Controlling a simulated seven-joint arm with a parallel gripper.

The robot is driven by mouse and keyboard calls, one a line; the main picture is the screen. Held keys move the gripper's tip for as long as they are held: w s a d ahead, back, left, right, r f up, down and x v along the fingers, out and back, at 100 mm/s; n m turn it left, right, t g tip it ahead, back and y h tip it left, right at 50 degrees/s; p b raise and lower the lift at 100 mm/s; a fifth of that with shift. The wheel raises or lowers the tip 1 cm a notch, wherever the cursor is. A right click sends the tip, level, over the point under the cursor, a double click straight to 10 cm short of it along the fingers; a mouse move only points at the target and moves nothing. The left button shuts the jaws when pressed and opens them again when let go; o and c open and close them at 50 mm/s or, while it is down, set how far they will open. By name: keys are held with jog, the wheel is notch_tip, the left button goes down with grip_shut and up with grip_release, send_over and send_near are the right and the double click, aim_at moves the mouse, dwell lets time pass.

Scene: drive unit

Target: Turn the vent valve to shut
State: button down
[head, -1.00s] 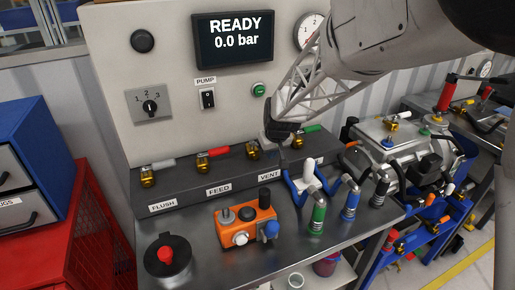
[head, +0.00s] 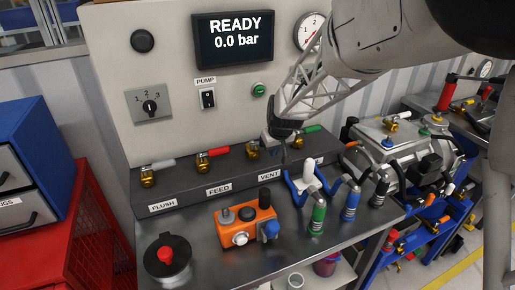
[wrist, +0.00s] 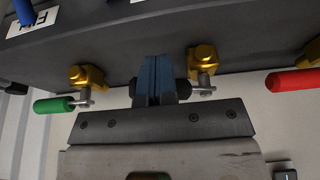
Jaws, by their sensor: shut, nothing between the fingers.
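The vent valve (head: 252,151) is a brass valve on the dark manifold, above the VENT label (head: 269,175). In the wrist view the vent valve (wrist: 202,60) has a silver stem and a dark handle (wrist: 182,90) reaching left, in line with the neighbouring handles. My gripper (head: 284,150) is at this handle. In the wrist view my gripper (wrist: 154,65) has its blue fingers shut together, with nothing between them. The fingers cross in front of the handle, which shows on both sides of them and is hidden in the middle. I cannot tell if they touch it.
A green-handled valve (wrist: 87,76) is close on one side and the red feed handle (wrist: 294,80) on the other. The panel is behind.

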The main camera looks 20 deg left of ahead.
jog(key=shift+w, duration=0.95)
jog(key=shift+w+a, duration=0.15)
jog(key=shift+w, duration=0.5)
jog(key=shift+s, duration=0.2)
jog(key=shift+s+d, duration=0.25)
jog(key=shift+s, duration=0.25)
